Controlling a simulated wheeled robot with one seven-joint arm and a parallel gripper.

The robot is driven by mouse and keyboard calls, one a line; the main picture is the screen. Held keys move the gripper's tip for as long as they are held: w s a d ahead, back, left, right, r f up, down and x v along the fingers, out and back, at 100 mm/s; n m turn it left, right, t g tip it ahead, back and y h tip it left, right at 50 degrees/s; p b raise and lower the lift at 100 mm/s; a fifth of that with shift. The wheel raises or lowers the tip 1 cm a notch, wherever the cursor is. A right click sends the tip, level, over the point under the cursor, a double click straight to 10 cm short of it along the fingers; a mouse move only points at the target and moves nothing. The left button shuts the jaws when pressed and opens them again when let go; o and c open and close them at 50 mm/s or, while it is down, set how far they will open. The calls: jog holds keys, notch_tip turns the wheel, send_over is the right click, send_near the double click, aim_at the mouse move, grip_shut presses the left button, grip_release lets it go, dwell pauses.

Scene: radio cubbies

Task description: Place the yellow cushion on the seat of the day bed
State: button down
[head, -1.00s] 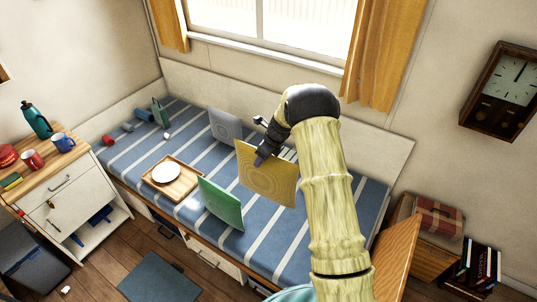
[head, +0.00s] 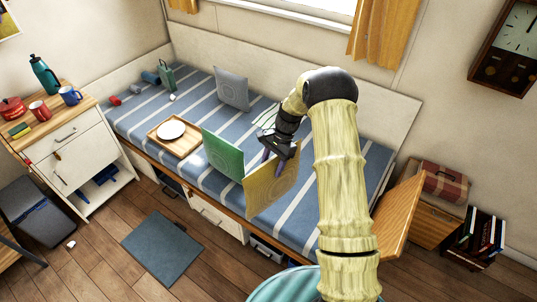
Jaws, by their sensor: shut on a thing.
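The yellow cushion (head: 271,186) is held upright by my gripper (head: 277,150) at the front edge of the day bed. My gripper is shut on the cushion's upper part. The day bed's seat (head: 329,200) has a blue mattress with white stripes. The cushion's lower part overlaps the bed's front edge in the view; I cannot tell whether it touches the seat. A green cushion (head: 222,154) stands just left of the yellow one, and a grey cushion (head: 232,90) stands near the back.
A wooden tray (head: 155,132) with a white plate (head: 171,130) lies on the seat. A green lantern-like bottle (head: 167,78) and small items are at the far left end. A wooden panel (head: 398,222) stands at the right end. The seat's right part is bare.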

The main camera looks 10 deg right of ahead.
aim_at(281, 193)
jog(key=s+d+f+n+g+h+b, duration=0.2)
jog(key=s+f+n+h+b, duration=0.2)
jog(key=s+f+n+b, duration=0.3)
jog(key=shift+s+f+n+b, duration=0.15)
jog(key=shift+f+n+b, duration=0.45)
jog(key=shift+n, duration=1.7)
jog(key=shift+f, duration=0.25)
